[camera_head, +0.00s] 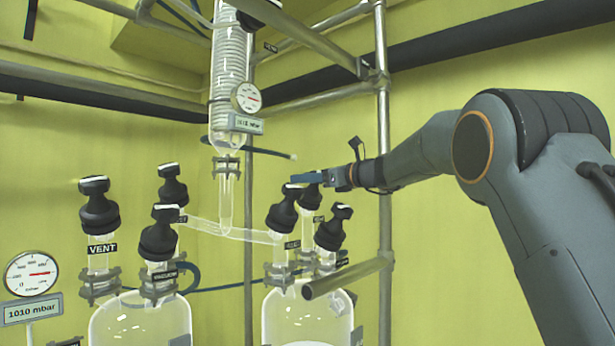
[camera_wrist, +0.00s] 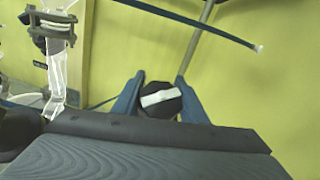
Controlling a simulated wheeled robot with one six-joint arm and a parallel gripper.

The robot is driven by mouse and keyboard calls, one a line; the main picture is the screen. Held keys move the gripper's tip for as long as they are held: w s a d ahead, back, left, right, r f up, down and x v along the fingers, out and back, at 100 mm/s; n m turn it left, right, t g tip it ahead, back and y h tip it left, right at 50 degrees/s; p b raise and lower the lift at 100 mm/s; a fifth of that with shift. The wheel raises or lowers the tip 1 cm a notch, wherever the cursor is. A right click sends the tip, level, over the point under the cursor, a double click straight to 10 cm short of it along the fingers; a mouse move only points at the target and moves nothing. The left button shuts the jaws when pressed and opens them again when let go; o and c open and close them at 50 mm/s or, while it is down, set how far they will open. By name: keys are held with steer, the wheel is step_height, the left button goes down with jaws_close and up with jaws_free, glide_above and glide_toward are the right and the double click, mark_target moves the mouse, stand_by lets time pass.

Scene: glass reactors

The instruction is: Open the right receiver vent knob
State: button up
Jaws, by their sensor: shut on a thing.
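The right receiver (camera_head: 302,318) is a glass vessel with several black knobs on its top. My gripper (camera_head: 303,181) reaches in from the right and is shut on the rear knob (camera_head: 312,198). A small label sits below that knob, too small to read. In the wrist view the knob (camera_wrist: 172,106) is a dark round cap with a white bar across its top, lying nearly level with a slight tilt. My blue gripper fingers (camera_wrist: 160,88) flank it on both sides. The knob's stem is hidden in that view.
Two other knobs, front left (camera_head: 283,212) and front right (camera_head: 332,230), stand close to the gripped one. A metal pole (camera_head: 384,130) rises behind my wrist. A dark hose (camera_wrist: 185,18) crosses above. The left receiver (camera_head: 140,322) stands at left with a VENT-labelled knob (camera_head: 98,212).

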steer(key=shift+s+a+n+g+y+p, duration=0.2)
steer(key=shift+n+g+y+p, duration=0.25)
steer(key=shift+n+g, duration=0.55)
steer(key=o, duration=1.1)
steer(key=shift+c, duration=0.2)
steer(key=shift+d, duration=0.1)
step_height(320, 180, up, 10)
steer(key=shift+b, duration=0.4)
